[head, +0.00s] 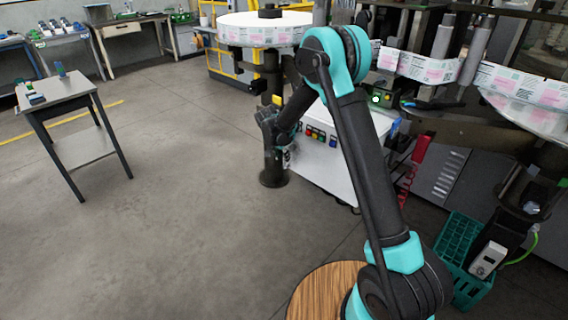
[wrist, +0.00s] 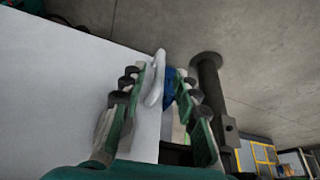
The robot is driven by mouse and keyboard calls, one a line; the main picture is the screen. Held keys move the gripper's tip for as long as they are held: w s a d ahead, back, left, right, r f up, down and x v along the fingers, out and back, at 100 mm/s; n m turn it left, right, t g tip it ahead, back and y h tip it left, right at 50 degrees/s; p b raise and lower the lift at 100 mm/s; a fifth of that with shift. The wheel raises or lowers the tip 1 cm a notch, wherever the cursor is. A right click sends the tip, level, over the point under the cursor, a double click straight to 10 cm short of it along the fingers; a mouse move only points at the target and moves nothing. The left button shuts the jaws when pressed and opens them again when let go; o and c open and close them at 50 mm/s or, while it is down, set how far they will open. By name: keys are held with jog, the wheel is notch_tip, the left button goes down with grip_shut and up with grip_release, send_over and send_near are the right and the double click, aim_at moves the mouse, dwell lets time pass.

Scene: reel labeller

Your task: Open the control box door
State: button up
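A pale, curved handle (wrist: 153,82) stands out near the face's edge. My gripper (wrist: 161,75) is open, with its two fingers on either side of the handle. The left finger is very close to the handle; I cannot tell whether it touches. In the head view my arm partly hides the box, and the fingers are hard to make out.
A dark post (wrist: 208,95) stands just right of my fingers in the wrist view. A blue part (wrist: 169,90) shows between the fingers. A green crate (head: 460,245) is on the floor at right. A small side table (head: 70,92) stands left; the floor between is clear.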

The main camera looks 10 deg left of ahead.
aim_at(284, 166)
jog(key=shift+x, duration=2.35)
grip_shut()
